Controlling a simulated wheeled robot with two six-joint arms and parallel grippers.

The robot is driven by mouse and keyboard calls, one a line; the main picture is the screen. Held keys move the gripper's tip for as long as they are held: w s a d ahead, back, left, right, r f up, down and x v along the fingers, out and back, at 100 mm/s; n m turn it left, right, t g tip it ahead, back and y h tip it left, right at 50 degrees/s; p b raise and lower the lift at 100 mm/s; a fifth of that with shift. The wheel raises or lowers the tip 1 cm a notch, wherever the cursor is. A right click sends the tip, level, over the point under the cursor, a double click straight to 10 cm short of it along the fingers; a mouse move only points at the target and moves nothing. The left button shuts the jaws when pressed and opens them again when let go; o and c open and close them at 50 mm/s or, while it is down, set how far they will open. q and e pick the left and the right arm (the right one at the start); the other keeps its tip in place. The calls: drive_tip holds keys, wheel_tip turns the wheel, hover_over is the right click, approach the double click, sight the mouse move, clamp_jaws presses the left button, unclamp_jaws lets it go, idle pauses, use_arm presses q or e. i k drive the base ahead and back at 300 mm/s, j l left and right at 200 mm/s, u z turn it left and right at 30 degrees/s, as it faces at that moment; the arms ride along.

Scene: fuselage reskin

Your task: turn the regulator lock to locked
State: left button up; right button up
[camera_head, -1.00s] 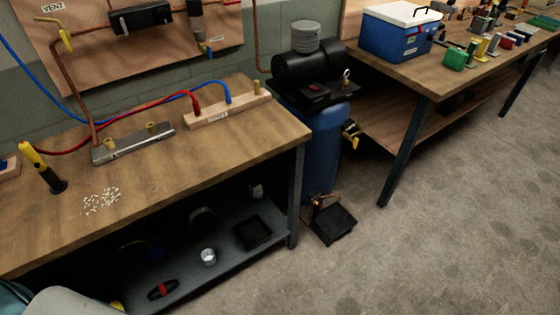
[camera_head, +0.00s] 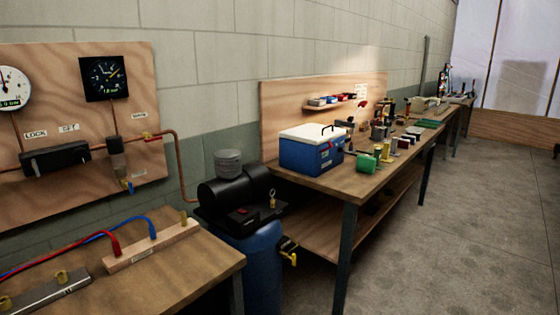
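The plywood panel (camera_head: 158,85) stands against the wall at the left of the head view. On it is a black block-shaped unit (camera_head: 55,159) with a small LOCK label (camera_head: 35,134) just above it. A second small label (camera_head: 69,128) sits to the right of that one, too small to read surely. I cannot make out the lock's position. Neither of my grippers is in view.
Two round gauges, one in a black square mount (camera_head: 105,78), sit higher on the panel. A wooden bench (camera_head: 190,268) with hoses stands below. A blue-tanked compressor (camera_head: 262,265) stands beside it. A second bench (camera_head: 345,188) carries a blue cooler (camera_head: 311,153). Floor at right is clear.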

sight(34, 166)
drive_tip(key=u, duration=1.4)
